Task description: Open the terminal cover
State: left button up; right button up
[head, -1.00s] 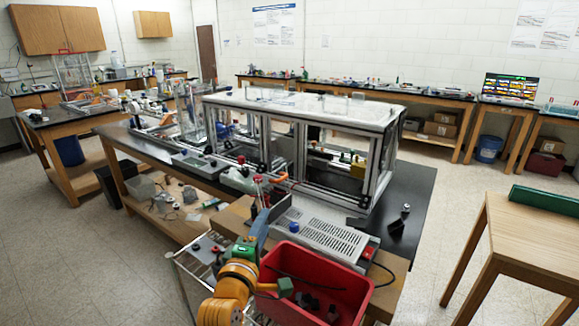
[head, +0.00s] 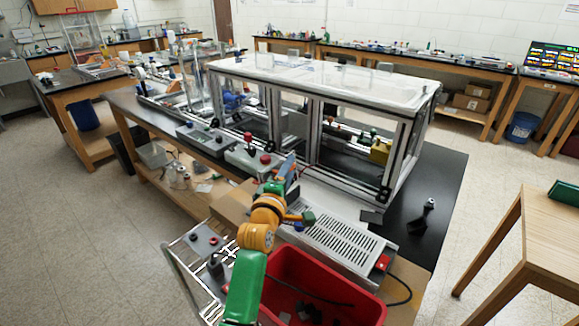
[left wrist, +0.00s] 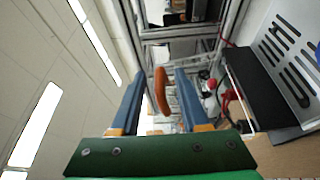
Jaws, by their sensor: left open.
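My left gripper (head: 289,165) is raised in front of the clear-walled extrusion frame (head: 313,140), with its blue fingers pointing toward it. In the left wrist view the fingers (left wrist: 160,95) are apart, and an orange handle-like piece (left wrist: 162,92) shows between them. Its distance from the fingers is unclear, and no contact shows. A slotted grey metal cover (head: 335,237) lies on the bench right of the gripper; it also shows in the left wrist view (left wrist: 285,60). I cannot tell for sure which part is the terminal cover. My right gripper is not in view.
A red bin (head: 355,312) with dark pieces stands below the slotted cover. A grey control box with red knobs (head: 248,161) sits left of the gripper. The black bench top (head: 445,185) is mostly clear at right.

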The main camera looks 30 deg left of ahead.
pick_arm(q)
jog(key=shift+w+a+f, duration=0.15)
jog(key=shift+w, duration=0.35)
jog(key=shift+s, duration=0.2)
jog(key=shift+r, duration=0.2)
jog(key=c, duration=0.7)
grip_shut()
jog(key=shift+r, duration=0.25)
